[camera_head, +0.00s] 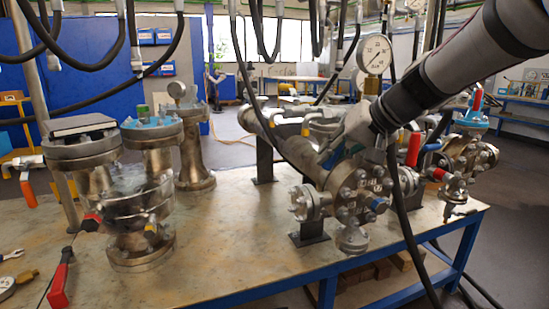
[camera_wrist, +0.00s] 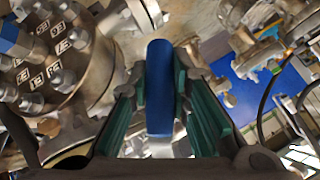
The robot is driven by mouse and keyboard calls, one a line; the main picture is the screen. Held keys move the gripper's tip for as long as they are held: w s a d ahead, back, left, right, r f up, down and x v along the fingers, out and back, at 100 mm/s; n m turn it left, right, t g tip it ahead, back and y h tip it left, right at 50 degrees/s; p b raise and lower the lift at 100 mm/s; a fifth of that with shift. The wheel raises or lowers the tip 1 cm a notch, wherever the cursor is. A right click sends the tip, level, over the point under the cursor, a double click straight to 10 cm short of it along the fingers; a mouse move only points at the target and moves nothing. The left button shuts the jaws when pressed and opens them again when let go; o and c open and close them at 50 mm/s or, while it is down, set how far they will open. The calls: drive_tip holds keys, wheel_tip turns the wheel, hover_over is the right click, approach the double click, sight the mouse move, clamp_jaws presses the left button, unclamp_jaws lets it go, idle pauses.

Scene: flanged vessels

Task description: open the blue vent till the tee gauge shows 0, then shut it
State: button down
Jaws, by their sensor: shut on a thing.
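In the wrist view my gripper (camera_wrist: 161,82) has its green-padded fingers on both sides of a blue handle (camera_wrist: 159,88), shut on it. The handle stands upright in the picture between the pads. In the head view my arm reaches down from the upper right to the flanged tee assembly (camera_head: 350,190); the fingers cannot be made out clearly there. A round white gauge (camera_head: 374,54) stands above the assembly, partly beside my arm. Its dial faces the camera, but its reading is too small to tell.
A red lever (camera_head: 414,149) stands right of my wrist. A bolted flange (camera_wrist: 75,60) with a blue cap (camera_wrist: 14,38) is close to my left finger. A second vessel (camera_head: 130,190) stands on the left of the table (camera_head: 230,250). Dark hoses hang overhead and across the front.

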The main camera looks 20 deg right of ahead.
drive_tip(key=shift+d+f+n+h+b, duration=0.25)
drive_tip(key=shift+d+n+h+b, duration=0.3)
drive_tip(key=shift+d+h, duration=0.55)
drive_tip(key=shift+d+f+n+h+b, duration=0.3)
drive_tip(key=shift+d+n+h, duration=0.45)
drive_tip(key=shift+h, duration=0.55)
drive_tip(key=shift+d, duration=0.15)
drive_tip(key=c, duration=1.5)
unclamp_jaws()
drive_tip(key=shift+o, duration=0.2)
drive_tip(key=shift+r, duration=0.1)
drive_tip(key=v, duration=1.2)
